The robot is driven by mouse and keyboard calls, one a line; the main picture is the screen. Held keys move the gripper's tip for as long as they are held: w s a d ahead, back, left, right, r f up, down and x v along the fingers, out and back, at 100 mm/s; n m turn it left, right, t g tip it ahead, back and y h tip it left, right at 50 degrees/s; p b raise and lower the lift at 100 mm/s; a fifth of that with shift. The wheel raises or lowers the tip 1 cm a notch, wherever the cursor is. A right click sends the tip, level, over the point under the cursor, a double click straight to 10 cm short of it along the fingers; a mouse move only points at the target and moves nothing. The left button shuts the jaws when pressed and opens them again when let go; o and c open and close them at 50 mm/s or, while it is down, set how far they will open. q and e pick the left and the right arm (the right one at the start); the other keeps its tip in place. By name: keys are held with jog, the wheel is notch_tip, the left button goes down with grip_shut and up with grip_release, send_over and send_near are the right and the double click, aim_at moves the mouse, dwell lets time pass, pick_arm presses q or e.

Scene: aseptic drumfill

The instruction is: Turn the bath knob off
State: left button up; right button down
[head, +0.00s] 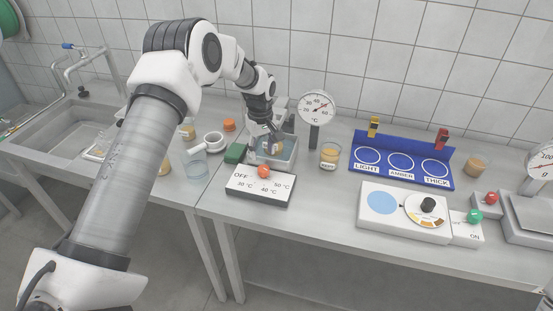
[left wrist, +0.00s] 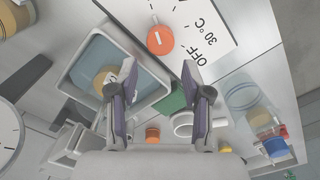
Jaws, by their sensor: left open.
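The bath knob (head: 263,171) is a round orange dial on a white panel (head: 258,190) marked OFF, 30, 40 and 50 °C. In the left wrist view the knob (left wrist: 160,40) shows a short white mark pointing roughly up the picture, not at the OFF lettering (left wrist: 197,56). My left gripper (head: 270,147) is over the water bath (head: 290,158), behind the panel. In the left wrist view its fingers (left wrist: 160,75) are apart with nothing between them, and the knob lies beyond their tips. My right gripper is in neither view.
A jar (left wrist: 106,80) stands in the bath. A dial thermometer (head: 317,107) rises behind it, and a labelled jar (head: 330,156) stands to its right. A green block (head: 235,153) and white ring (head: 213,141) are to the left. Bare bench lies around the panel's front.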

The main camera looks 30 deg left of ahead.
aim_at(263, 168)
pick_arm(q)
jog(key=f, duration=0.1)
jog(key=f+p, duration=0.1)
jog(key=shift+s+d+f, duration=0.3)
jog(key=shift+s+f, duration=0.05)
jog(key=shift+s, duration=0.05)
jog(key=f, duration=0.4)
jog(key=shift+w+a+f+p, duration=0.1)
jog(key=shift+w+a+p, duration=0.05)
jog(key=shift+w+p, duration=0.25)
jog(key=shift+s, duration=0.25)
jog(key=shift+c, duration=0.7)
jog(key=c, duration=0.7)
